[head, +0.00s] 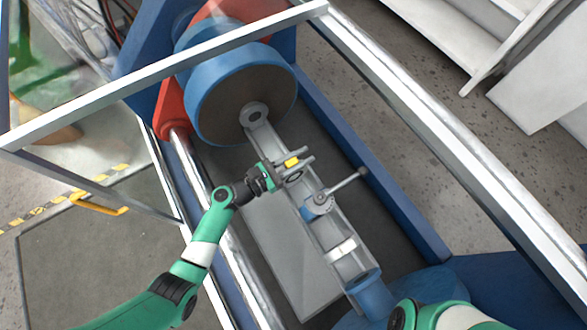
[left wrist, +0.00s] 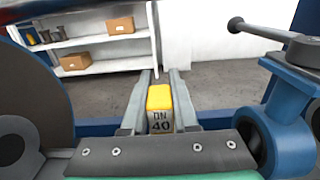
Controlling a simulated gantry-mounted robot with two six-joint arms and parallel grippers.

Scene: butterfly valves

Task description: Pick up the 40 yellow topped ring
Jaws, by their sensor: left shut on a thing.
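The yellow-topped ring (head: 292,162) sits at my left gripper (head: 298,165) in the head view. In the left wrist view the ring (left wrist: 160,108) shows a yellow top and a grey face marked "DN 40". It lies between the two grey fingers of my left gripper (left wrist: 157,90), which are shut on it. The gripper is above the grey rail of the machine, between the large round blue drum and the lever clamp. My right arm shows only in part at the bottom right of the head view; its gripper is out of view.
The blue drum (head: 240,100) stands at the upper left of the rail (head: 268,143). A clamp with a lever (head: 340,187) is just right of my left gripper. White frame bars (head: 160,75) cross the upper left. Shelves with cardboard boxes (left wrist: 120,26) stand in the background.

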